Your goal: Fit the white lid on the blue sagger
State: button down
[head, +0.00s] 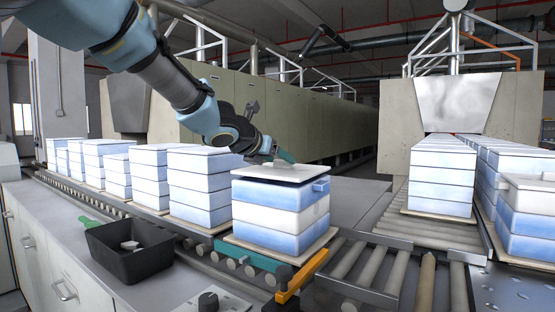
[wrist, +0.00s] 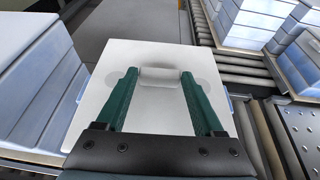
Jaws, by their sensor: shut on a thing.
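The white lid (head: 275,173) is a flat square plate held over the front centre stack of saggers. A dark gap shows under its front edge, so it looks slightly raised or tilted there. The wrist view shows the lid (wrist: 110,65) with its handle (wrist: 159,75) between my green fingers. My gripper (wrist: 160,78) is shut on this handle. Below the lid is the stack's top sagger (head: 270,193), pale blue-white with a small blue block at its right corner. A white tier and a blue tier lie under it. The lid hides the sagger's opening.
The stack stands on a tan plate (head: 290,258) on the roller conveyor. Neighbouring stacks (head: 200,188) stand close on the left; others (head: 441,178) stand right by the furnace. A black tray (head: 130,257) sits on the left bench. An orange bar (head: 301,276) lies in front.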

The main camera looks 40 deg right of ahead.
jog(key=shift+f+b, duration=0.65)
jog(key=shift+b, duration=0.1)
jog(key=shift+c, duration=1.4)
grip_release()
jog(key=shift+o, duration=1.4)
jog(key=shift+f, duration=0.1)
jog(key=shift+a, duration=0.1)
jog(key=p+v, duration=0.1)
jog(key=v, duration=0.9)
jog(key=shift+a+r, duration=0.25)
jog(key=shift+a, duration=0.05)
